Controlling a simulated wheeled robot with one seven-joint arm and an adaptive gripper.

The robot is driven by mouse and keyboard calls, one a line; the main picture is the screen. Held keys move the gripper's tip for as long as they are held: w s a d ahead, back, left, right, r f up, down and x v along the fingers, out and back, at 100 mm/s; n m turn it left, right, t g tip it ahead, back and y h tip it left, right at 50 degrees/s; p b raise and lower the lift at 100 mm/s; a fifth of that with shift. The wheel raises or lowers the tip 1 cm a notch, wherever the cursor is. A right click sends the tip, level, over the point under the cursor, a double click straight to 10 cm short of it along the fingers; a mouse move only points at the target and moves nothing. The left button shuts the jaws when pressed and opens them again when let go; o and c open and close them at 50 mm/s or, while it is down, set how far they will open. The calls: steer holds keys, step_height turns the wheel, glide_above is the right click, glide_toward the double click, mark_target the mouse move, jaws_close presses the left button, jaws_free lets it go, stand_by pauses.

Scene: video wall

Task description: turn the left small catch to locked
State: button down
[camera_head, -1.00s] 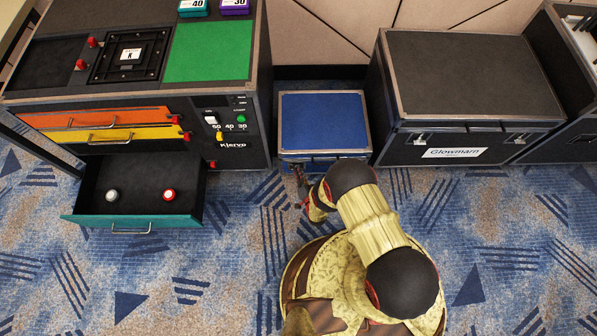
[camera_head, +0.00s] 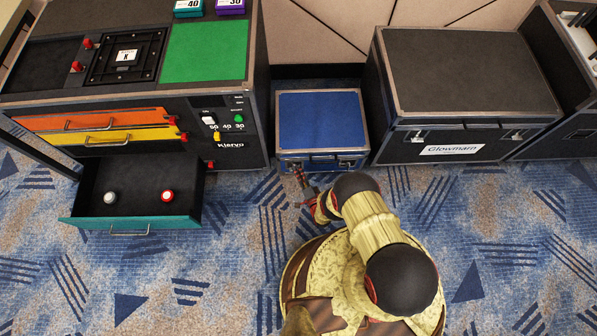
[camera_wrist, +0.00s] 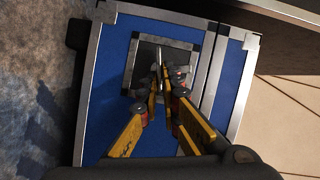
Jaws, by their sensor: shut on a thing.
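The small blue case (camera_head: 320,117) stands on the carpet with its catches on the front face. The left small catch (camera_wrist: 161,57) sits in a dark recessed plate (camera_wrist: 146,53) with a metal frame, in the wrist view. My gripper (camera_wrist: 164,75) is shut on this catch, its yellow fingers on both sides of it. The fingers hide part of the catch, so its exact turn angle is unclear. In the head view my gripper (camera_head: 301,178) is at the case's front left. The right catch (camera_head: 347,163) shows apart from it.
A large dark case (camera_head: 470,75) labelled Glowmarn stands close on the right. The console on the left has an open teal-fronted drawer (camera_head: 133,222) holding a white and a red knob. Patterned carpet in front is free.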

mark_target(295, 161)
stand_by(0.3)
steer(key=c, duration=2)
jaws_free()
steer(key=shift+c, duration=0.2)
steer(key=shift+w+r, duration=0.1)
steer(key=shift+r, duration=4.85)
